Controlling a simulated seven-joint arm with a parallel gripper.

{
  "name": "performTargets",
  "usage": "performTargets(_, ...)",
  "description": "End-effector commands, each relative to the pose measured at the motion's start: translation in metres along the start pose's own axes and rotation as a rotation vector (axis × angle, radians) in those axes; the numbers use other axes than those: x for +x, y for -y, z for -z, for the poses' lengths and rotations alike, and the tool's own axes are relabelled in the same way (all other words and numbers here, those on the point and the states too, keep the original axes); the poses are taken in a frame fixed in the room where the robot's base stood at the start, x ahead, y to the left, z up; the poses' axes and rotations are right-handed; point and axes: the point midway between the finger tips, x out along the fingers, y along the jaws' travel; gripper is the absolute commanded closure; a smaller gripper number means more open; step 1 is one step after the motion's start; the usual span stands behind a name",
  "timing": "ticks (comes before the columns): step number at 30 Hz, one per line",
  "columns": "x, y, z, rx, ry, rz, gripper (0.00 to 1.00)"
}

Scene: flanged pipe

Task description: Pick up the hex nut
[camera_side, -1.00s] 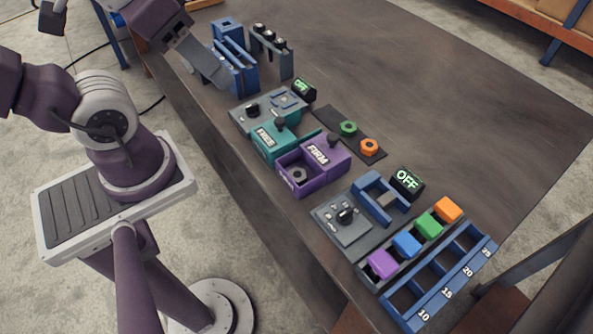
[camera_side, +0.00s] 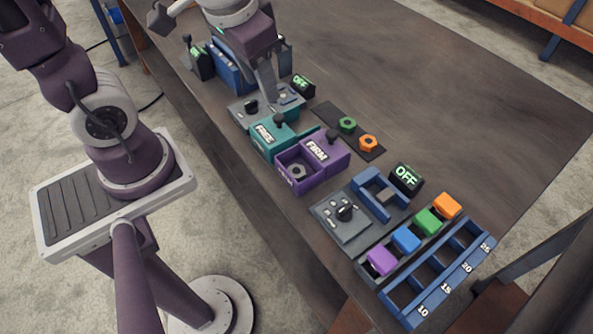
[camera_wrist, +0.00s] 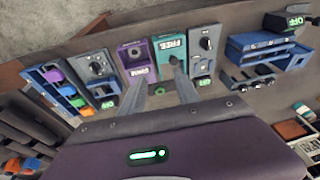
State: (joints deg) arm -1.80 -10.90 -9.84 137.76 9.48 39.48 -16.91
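Two nuts lie on a dark mat (camera_side: 330,117) in the middle of the table. One is green (camera_side: 348,125); the other is orange, with a hexagonal outline (camera_side: 369,143). My gripper (camera_side: 275,95) hangs over the grey panel to the left of the mat, apart from both nuts. In the wrist view, its two fingers (camera_wrist: 166,76) stand apart with nothing between them, so it is open and empty. The green nut (camera_wrist: 187,93) shows beside the right finger there. A grey ring-shaped part (camera_side: 298,171) sits in the open purple box.
The teal FREE box (camera_side: 268,138) and purple FIRM box (camera_side: 324,152) stand in front of the mat. A dark OFF display (camera_side: 406,179), coloured blocks and a blue numbered rack (camera_side: 437,275) are at the right. The back of the table is clear.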

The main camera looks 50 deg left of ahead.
Motion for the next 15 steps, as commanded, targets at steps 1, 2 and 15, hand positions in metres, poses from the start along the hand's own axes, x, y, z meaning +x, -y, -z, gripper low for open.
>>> performTargets(1, 0.025, -0.009, 0.005, 0.008, 0.063, -0.001, 0.62)
performTargets(2, 0.040, -0.015, 0.007, 0.010, 0.092, -0.006, 0.62)
performTargets(15, 0.140, -0.065, -0.007, -0.004, 0.265, -0.094, 0.62)
